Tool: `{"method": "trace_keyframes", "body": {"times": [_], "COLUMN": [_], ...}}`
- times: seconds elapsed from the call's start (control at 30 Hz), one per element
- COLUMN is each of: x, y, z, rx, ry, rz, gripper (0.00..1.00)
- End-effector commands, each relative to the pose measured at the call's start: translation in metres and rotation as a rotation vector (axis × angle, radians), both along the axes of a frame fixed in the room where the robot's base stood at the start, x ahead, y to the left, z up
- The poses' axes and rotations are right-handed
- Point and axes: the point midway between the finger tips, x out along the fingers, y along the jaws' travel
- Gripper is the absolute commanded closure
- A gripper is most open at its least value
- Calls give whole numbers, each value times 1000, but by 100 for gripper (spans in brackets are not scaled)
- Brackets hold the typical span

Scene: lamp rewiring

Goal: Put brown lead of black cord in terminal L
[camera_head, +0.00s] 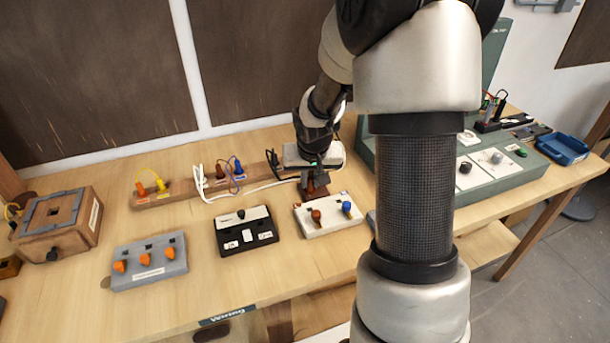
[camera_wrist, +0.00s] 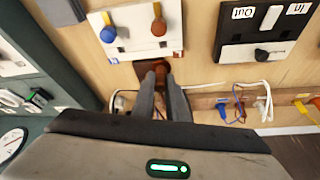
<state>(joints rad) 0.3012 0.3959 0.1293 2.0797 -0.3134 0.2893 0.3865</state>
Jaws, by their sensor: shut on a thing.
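My gripper (camera_head: 314,176) is above the back of the bench, its fingers pointing down, just behind the white terminal block (camera_head: 326,228). In the wrist view its fingers (camera_wrist: 162,82) are close together on a dark brown piece, which looks like the brown lead (camera_wrist: 154,68). That piece is just off the block's near edge in that view and partly hidden by the fingers. The white block (camera_wrist: 134,44) has a brown terminal (camera_wrist: 158,27) and a blue terminal (camera_wrist: 108,34). I cannot read which is L. The black cord is mostly hidden behind my arm.
A wooden rail (camera_head: 180,197) holding orange, yellow, brown and blue leads runs along the back, with a white cord. A black-and-white switch box (camera_head: 246,236) and a grey box (camera_head: 150,268) stand left of the block. A green panel (camera_head: 500,172) is at right.

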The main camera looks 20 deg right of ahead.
Motion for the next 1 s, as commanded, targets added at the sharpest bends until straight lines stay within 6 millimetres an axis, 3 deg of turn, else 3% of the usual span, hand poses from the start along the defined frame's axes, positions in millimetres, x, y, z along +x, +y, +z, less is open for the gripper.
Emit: {"method": "trace_keyframes", "body": {"times": [0.7, 1.0], "x": [0, 0], "y": [0, 0], "z": [-55, -60], "rx": [0, 0], "ry": [1, 1], "rz": [1, 0], "gripper": [100, 100]}}
